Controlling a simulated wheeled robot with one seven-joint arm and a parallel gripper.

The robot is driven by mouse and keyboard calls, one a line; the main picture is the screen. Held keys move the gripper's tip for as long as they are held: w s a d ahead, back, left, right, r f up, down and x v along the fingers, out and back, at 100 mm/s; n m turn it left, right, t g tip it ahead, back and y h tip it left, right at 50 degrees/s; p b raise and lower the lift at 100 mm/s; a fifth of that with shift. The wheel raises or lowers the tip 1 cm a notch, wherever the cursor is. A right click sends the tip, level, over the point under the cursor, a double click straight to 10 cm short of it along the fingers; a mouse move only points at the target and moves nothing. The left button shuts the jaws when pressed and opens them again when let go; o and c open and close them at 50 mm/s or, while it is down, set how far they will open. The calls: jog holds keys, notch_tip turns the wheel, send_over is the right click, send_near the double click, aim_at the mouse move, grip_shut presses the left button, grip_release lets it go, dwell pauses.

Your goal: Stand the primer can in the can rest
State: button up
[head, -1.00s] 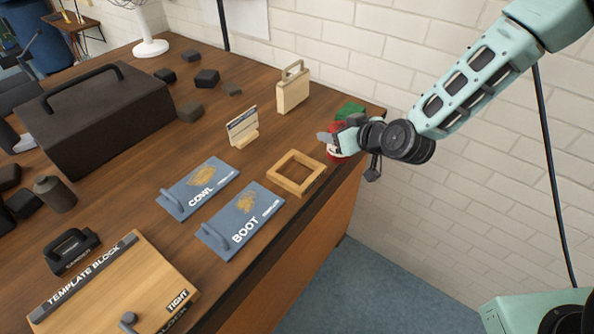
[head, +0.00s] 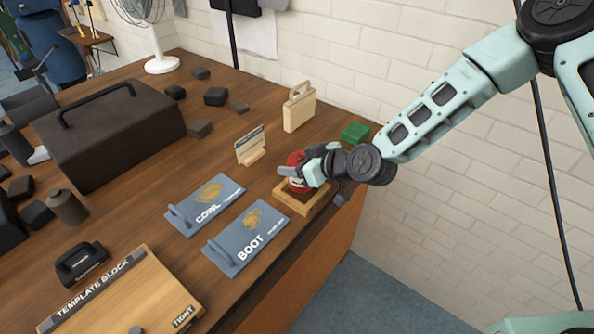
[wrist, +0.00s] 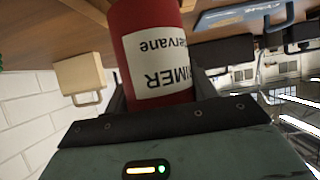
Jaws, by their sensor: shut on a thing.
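The primer can (head: 295,159) is red with a white label. It also fills the upper middle of the wrist view (wrist: 150,45), its label reading upside down there. My gripper (head: 301,174) is shut on the can, with a finger on each side of it in the wrist view (wrist: 161,98). The can rest, a square wooden frame (head: 309,209), lies near the table's right front edge. The can looks upright at the frame's opening. My gripper hides part of both, and I cannot tell whether the can's base touches down inside.
Blue COWL (head: 190,222) and BOOT (head: 231,257) templates lie left of the rest. A small sign (head: 250,148), a pale wooden block with a handle (head: 298,112) and a green block (head: 355,132) stand behind. The table edge is close on the right.

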jog(key=shift+f+p, duration=0.35)
jog(key=shift+f, duration=1.3)
jog(key=o, duration=1.2)
jog(key=shift+f, duration=0.1)
